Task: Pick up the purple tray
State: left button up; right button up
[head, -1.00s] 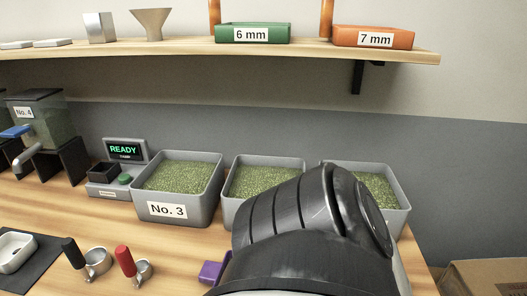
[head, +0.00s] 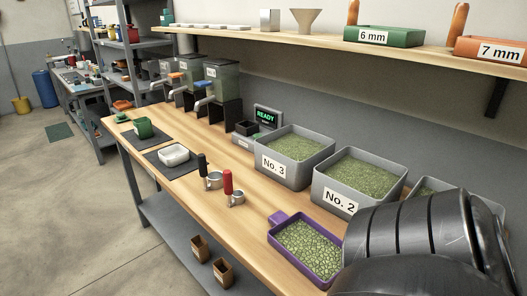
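The purple tray (head: 288,262) sits on the wooden bench near its front edge, filled with pale green beans. Its short purple handle points to the back left. The tray's right end lies close to a dark arm link of mine, which covers the lower right of the head view. Neither of my grippers shows, so I cannot tell where their fingers are.
Two small brown boxes (head: 223,270) are on the lower shelf.

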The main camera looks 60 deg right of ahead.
aim_at(313, 249)
jog(key=u, duration=1.1)
jog(key=i, duration=0.8)
jog(key=z, duration=4)
jog(key=i, duration=0.5)
jog(key=z, duration=0.05)
jog(key=k, duration=1)
jog(key=z, duration=0.95)
jog(key=i, duration=0.8)
jog(key=u, duration=2.65)
